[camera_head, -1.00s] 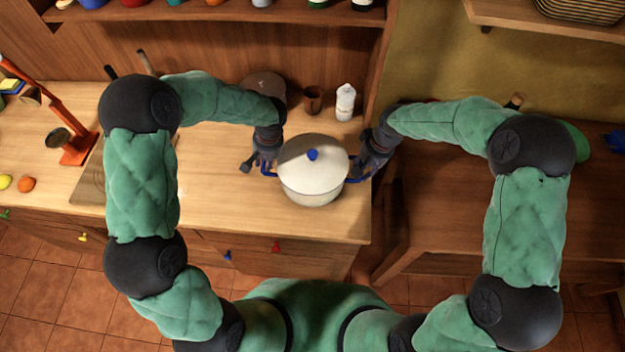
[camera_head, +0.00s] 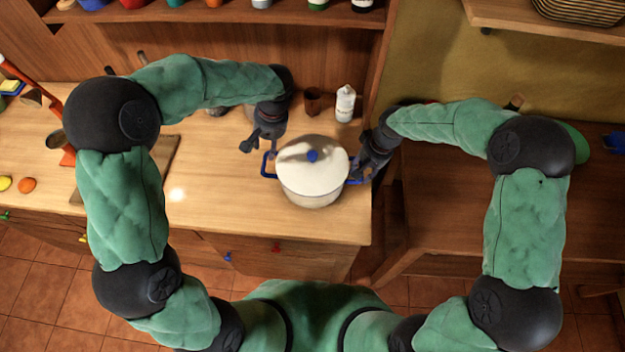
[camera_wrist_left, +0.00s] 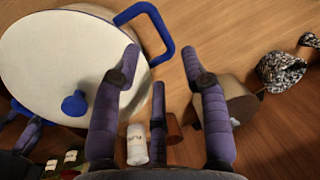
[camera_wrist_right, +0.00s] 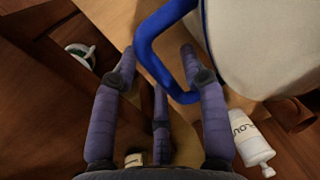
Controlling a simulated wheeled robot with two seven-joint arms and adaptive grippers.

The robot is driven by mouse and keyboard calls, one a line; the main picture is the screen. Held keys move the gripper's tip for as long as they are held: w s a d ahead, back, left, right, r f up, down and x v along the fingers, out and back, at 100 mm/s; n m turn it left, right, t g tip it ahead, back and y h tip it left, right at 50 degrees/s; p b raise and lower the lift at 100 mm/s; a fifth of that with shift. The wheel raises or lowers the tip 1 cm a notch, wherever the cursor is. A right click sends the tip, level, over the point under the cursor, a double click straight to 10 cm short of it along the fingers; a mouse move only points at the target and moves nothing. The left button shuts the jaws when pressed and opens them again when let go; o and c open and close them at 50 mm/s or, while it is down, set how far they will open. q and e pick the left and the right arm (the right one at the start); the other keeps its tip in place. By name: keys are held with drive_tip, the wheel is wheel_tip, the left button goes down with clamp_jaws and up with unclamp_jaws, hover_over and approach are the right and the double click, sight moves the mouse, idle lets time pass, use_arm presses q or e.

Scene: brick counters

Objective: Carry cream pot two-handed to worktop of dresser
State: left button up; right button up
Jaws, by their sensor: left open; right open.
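The cream pot (camera_head: 308,183), with a blue lid knob (camera_head: 313,155) and blue side handles, stands upright on the pale dresser worktop (camera_head: 220,215) near its right end. My left gripper (camera_head: 257,149) is open and empty, behind and above the pot's left handle (camera_head: 267,166). In the left wrist view that handle (camera_wrist_left: 167,38) lies clear beyond the fingers. My right gripper (camera_head: 367,170) is open at the right handle (camera_head: 357,180). In the right wrist view this handle (camera_wrist_right: 150,50) runs between the spread fingers; contact cannot be told.
A brown cup (camera_head: 312,100) and a white bottle (camera_head: 345,104) stand behind the pot. A darker, separate table (camera_head: 450,215) lies to the right. The worktop left of the pot is mostly clear.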

drive_tip(key=shift+r, duration=0.1)
use_arm(q)
drive_tip(key=shift+d+r, duration=0.2)
drive_tip(key=shift+r, duration=0.75)
use_arm(e)
wheel_tip(320, 180, up, 12)
drive_tip(key=d, duration=0.2)
drive_tip(key=shift+d+f, duration=0.2)
